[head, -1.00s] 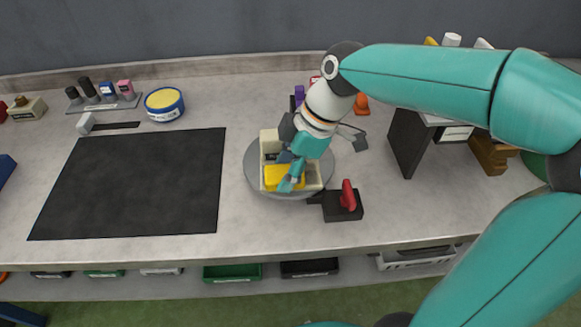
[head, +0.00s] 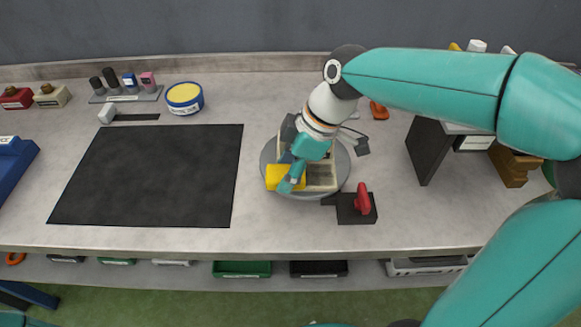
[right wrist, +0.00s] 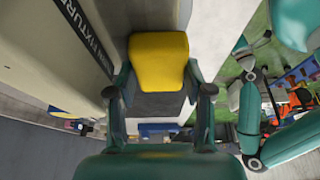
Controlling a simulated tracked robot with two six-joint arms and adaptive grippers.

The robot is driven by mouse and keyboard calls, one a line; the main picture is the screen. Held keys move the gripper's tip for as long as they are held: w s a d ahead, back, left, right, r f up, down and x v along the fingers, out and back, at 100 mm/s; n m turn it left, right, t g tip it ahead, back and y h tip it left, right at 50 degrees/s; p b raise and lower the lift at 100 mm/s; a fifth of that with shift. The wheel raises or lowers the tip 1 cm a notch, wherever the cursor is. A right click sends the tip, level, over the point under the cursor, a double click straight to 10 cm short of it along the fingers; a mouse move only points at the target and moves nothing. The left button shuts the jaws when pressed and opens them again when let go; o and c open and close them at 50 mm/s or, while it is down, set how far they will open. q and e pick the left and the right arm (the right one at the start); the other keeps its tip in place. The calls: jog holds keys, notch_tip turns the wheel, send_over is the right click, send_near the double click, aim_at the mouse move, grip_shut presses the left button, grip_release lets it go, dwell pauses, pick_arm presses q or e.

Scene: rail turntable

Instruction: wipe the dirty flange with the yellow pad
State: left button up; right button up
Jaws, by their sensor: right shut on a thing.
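My right gripper (head: 291,182) is shut on the yellow pad (head: 279,178) and holds it at the front left of the grey turntable (head: 344,167). In the right wrist view the yellow pad (right wrist: 158,60) sits between the fingers. A beige fixture (head: 322,179) with raised walls stands on the turntable, partly hidden by my gripper and wrist. The pad overlaps the fixture's left front edge; I cannot tell whether they touch. In the right wrist view a pale surface with the word FIXTURE (right wrist: 88,38) is left of the pad. I cannot make out dirt or the flange face.
A black block with a red handle (head: 362,200) sits at the turntable's right front. A black mat (head: 150,175) covers the left bench. A blue tin with a yellow top (head: 184,97) stands behind it. A dark upright panel (head: 427,150) is at right. Bins line the lower shelf.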

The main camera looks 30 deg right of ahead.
aim_at(312, 181)
jog(key=shift+s+d+f+b, duration=0.1)
jog(key=shift+s+d+b, duration=0.4)
jog(key=shift+d, duration=0.35)
jog(key=shift+s, duration=0.1)
jog(key=shift+s+d, duration=0.1)
jog(key=shift+d, duration=0.1)
jog(key=shift+s+d, duration=0.45)
jog(key=shift+d, duration=0.25)
jog(key=shift+s+d+r+b, duration=0.2)
jog(key=shift+s+d+b, duration=0.15)
jog(key=shift+d, duration=0.5)
jog(key=shift+s, duration=0.1)
